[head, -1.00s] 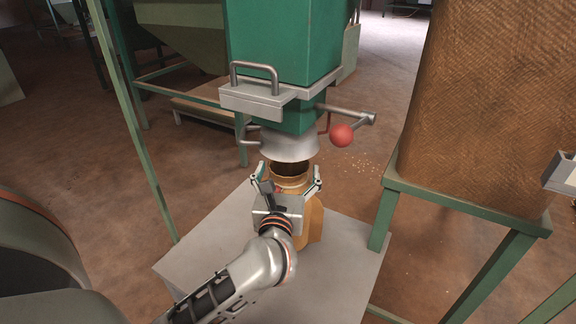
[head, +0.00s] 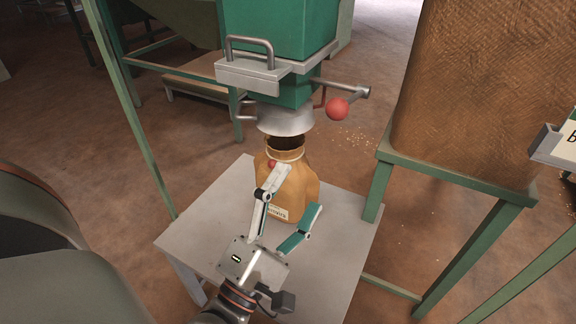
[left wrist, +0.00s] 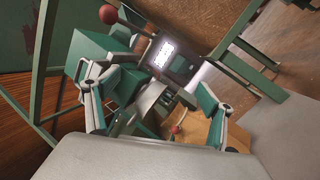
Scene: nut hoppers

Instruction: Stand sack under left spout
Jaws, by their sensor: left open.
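The tan sack (head: 300,200) stands upright on a grey table, with its open, dark mouth just below the flared metal spout (head: 286,120) of the green hopper. A small white label (head: 277,213) shows low on its front. My left gripper (head: 297,190) is open on the near side of the sack; one finger overlaps the sack's front in the head view, and I cannot tell whether it touches. In the left wrist view the open fingers (left wrist: 155,105) show, with a tan patch of the sack (left wrist: 197,127) partly hidden between them. My right gripper is not in view.
The grey table (head: 205,235) has bare room left of the sack. A lever with a red ball (head: 337,109) sticks out right of the spout. A large brown woven block (head: 475,90) stands on a green frame (head: 450,176) at right. Loose nuts (head: 358,138) lie on the floor.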

